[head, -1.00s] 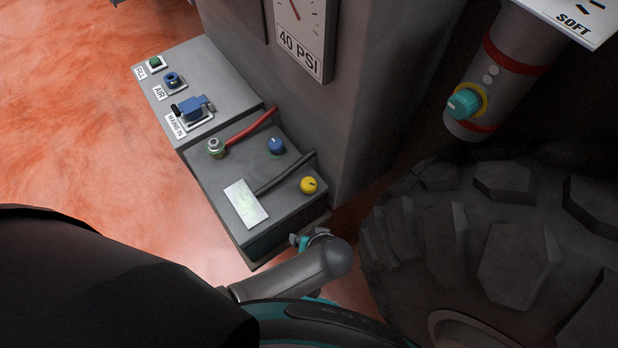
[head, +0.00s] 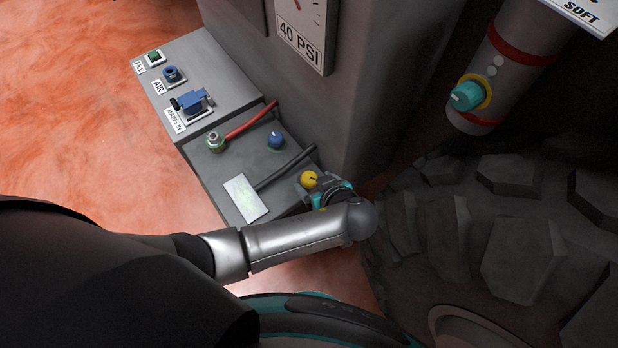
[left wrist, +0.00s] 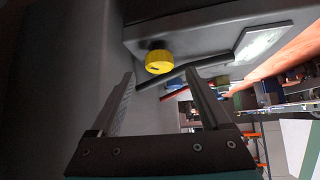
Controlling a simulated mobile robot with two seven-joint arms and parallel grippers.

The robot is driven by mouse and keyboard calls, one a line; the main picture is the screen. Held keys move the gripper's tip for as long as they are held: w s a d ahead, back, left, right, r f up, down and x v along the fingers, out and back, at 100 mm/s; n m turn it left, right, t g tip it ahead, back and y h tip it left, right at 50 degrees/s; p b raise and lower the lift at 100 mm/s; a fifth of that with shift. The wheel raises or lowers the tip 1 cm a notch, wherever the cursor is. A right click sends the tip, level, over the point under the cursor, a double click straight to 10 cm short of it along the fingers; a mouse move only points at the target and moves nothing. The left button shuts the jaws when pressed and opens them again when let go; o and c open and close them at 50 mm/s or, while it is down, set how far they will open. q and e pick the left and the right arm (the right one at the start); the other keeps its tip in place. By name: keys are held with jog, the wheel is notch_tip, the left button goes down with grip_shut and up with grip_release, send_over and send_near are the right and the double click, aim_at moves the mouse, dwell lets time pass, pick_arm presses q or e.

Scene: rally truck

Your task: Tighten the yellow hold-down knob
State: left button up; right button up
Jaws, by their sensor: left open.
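The yellow hold-down knob (head: 308,179) sits on top of the grey battery box (head: 225,162), near its front right corner. It also shows in the left wrist view (left wrist: 158,62), beyond and between the fingertips. My left gripper (left wrist: 160,82) is open and empty, with one finger on each side of the knob in that view; I see no contact. In the head view the left gripper (head: 318,190) is right beside the knob, partly hidden by my own wrist. My right gripper is not in view.
A black cable (head: 283,168), a blue knob (head: 275,140), a red cable (head: 251,121) and a pale label (head: 245,198) are on the box. A grey column (head: 350,95) rises behind. A large tyre (head: 500,235) stands close on the right.

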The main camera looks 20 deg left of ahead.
aim_at(310, 179)
pick_arm(q)
jog(key=b+x, duration=0.1)
jog(key=x, duration=0.4)
grip_shut()
dwell(0.7)
